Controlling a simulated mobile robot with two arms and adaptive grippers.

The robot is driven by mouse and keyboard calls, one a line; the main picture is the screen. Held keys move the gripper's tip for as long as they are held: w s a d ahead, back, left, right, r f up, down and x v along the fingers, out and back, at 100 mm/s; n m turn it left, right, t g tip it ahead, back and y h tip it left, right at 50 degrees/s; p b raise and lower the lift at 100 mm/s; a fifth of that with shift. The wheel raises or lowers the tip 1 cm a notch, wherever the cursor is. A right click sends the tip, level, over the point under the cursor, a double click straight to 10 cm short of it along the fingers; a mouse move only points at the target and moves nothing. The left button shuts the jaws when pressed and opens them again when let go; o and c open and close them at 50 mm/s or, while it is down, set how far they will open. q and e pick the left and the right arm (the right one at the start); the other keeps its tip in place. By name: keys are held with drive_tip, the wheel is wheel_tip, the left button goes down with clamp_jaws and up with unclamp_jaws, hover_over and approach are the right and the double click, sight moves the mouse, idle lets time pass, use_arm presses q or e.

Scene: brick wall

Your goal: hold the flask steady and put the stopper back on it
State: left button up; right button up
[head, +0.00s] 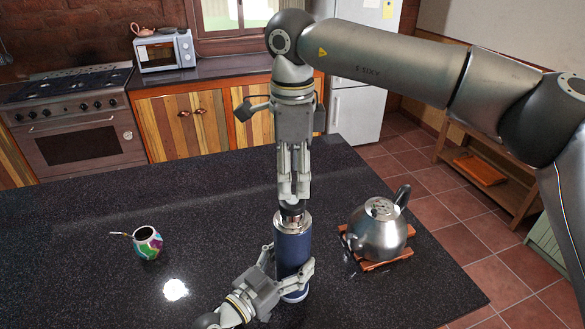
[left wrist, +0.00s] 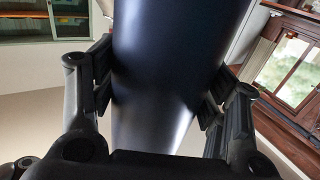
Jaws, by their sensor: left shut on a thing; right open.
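The dark blue flask (head: 291,254) with a steel collar stands upright on the dark countertop in the head view. It fills the middle of the left wrist view (left wrist: 165,80). My left gripper (head: 288,266) is shut around the flask's lower body, one finger on each side. The black stopper (head: 292,209) is at the flask's mouth, in line with it. How deep it sits cannot be told. My right gripper (head: 294,190) points straight down just above the stopper, fingers open and close together. Whether its fingertips touch the stopper is unclear.
A steel kettle (head: 377,235) stands on a wooden trivet (head: 385,264) just right of the flask. A colourful mate cup (head: 147,243) with a metal straw stands to the left. The dark countertop (head: 75,220) is clear between the cup and flask.

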sight(292, 199)
drive_tip(key=n, duration=0.5)
drive_tip(key=shift+r+n, duration=0.15)
drive_tip(key=shift+n, duration=0.15)
drive_tip(key=n, duration=0.6)
drive_tip(key=shift+r, duration=0.15)
drive_tip(key=shift+f, duration=4)
drive_tip(key=shift+c, duration=0.4)
